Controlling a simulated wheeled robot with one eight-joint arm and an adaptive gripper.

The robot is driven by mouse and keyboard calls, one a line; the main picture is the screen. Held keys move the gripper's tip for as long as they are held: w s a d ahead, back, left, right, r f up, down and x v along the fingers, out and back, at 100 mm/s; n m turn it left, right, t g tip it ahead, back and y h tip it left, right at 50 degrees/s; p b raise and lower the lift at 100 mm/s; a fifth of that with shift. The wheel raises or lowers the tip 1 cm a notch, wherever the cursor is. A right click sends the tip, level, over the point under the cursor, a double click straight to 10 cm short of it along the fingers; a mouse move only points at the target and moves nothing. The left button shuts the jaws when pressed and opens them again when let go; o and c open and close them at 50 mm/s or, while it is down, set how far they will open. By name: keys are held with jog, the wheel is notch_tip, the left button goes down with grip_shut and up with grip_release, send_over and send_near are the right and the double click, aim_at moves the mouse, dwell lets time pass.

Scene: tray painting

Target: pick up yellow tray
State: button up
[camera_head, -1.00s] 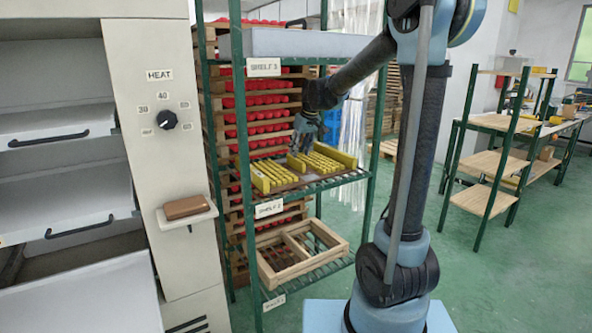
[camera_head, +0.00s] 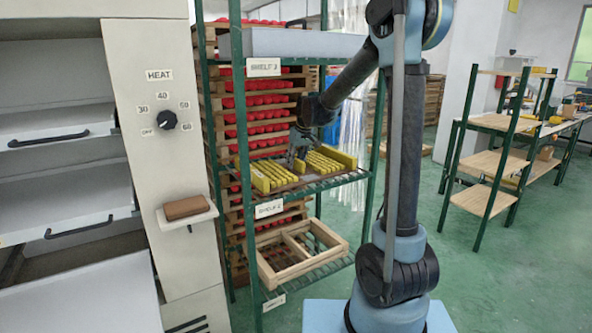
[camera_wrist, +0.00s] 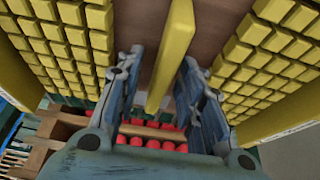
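The yellow tray (camera_head: 305,167) lies on the middle shelf of the green rack, with rows of yellow blocks on either side of a raised yellow centre bar. My gripper (camera_head: 294,160) is at the tray's middle, from above and behind. In the wrist view, the two fingers of my gripper (camera_wrist: 158,85) stand apart on either side of the yellow centre bar (camera_wrist: 172,60). Gaps show between the bar and both fingers. The tray's brown floor (camera_wrist: 141,22) shows between the block rows.
A wooden crate (camera_head: 263,276) sits on the shelf below. Stacked wooden trays with red pieces (camera_head: 228,117) stand behind. A cabinet (camera_head: 168,70) is on the left.

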grip_shut()
